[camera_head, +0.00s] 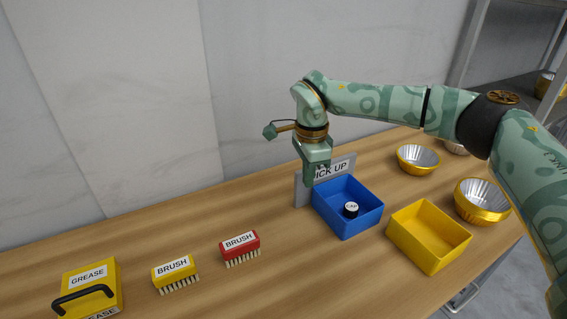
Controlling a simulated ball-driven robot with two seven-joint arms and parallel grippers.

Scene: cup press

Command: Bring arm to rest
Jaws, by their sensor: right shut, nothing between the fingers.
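My right arm, pale green with darker patterns, reaches in from the right. Its gripper (309,182) points down at the left end of the blue bin (362,220), in front of the grey PICK UP sign (301,192). The gripper is shut and empty. Part of the sign's lettering is hidden behind it. A small dark round piece with a white top marked CAP (351,209) lies inside the blue bin, apart from the gripper. My left gripper is not in view.
A yellow bin (430,250) stands right of the blue one. Foil-lined gold bowls (417,158) stand at the right. A red brush (240,244), a yellow brush (174,270) and a yellow GREASE box (107,272) sit at the left. The wooden table (290,285) is clear in front.

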